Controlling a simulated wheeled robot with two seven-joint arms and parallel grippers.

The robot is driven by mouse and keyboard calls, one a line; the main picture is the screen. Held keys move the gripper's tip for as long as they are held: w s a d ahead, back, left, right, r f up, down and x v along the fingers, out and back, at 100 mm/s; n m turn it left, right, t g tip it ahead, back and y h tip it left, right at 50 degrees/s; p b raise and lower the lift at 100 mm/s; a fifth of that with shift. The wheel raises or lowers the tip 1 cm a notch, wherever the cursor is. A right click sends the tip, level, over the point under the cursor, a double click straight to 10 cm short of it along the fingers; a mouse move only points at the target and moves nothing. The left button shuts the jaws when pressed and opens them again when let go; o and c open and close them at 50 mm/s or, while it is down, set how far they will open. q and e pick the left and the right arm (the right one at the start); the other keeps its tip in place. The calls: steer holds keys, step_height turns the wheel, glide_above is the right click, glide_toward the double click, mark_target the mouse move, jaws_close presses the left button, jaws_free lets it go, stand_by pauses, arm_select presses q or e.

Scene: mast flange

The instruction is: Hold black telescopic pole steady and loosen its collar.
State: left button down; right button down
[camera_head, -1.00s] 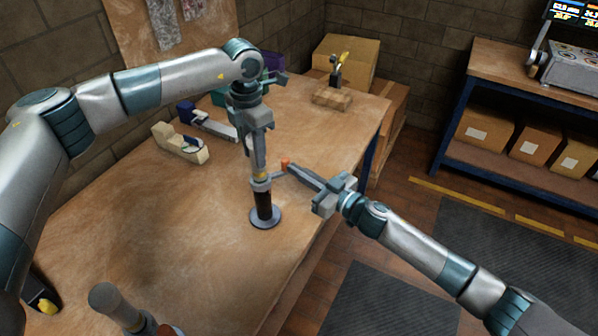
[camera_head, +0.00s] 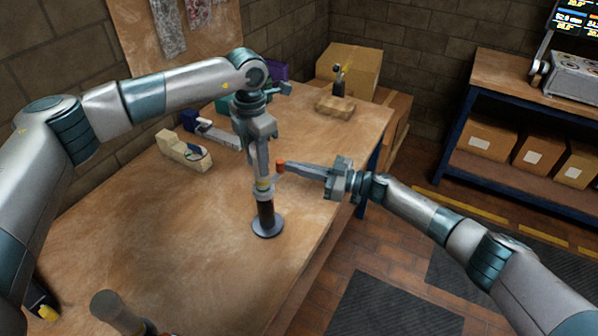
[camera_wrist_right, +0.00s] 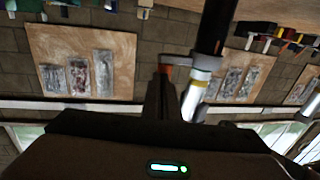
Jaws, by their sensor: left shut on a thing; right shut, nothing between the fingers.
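The black telescopic pole (camera_head: 266,214) stands upright on a round dark base on the workbench. Its pale collar (camera_head: 263,194) sits at the top of the black tube; in the right wrist view the collar (camera_wrist_right: 207,63) is silver. An orange-tipped lever (camera_head: 281,167) sticks out from the collar, and its tip also shows in the right wrist view (camera_wrist_right: 180,61). My left gripper (camera_head: 261,176) comes down from above and is shut on the pole just above the collar. My right gripper (camera_head: 285,168) is shut and empty, its fingertips beside the orange tip; whether they touch is unclear.
On the workbench (camera_head: 150,240) are a beige block-like tool (camera_head: 183,152), a wooden block with a small upright fixture (camera_head: 337,106) and a grey cylinder (camera_head: 115,312) at the front. Cardboard boxes stand behind. The bench around the pole base is clear.

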steer(key=shift+w+a, duration=0.4)
steer(key=shift+w, duration=0.2)
stand_by(0.3)
steer(key=d, duration=1.4)
steer(key=shift+s, duration=0.35)
arm_select(q)
steer(key=c, duration=1.2)
jaws_free()
steer(key=shift+r, duration=0.15)
step_height(320, 180, up, 12)
steer(key=shift+f, duration=0.1)
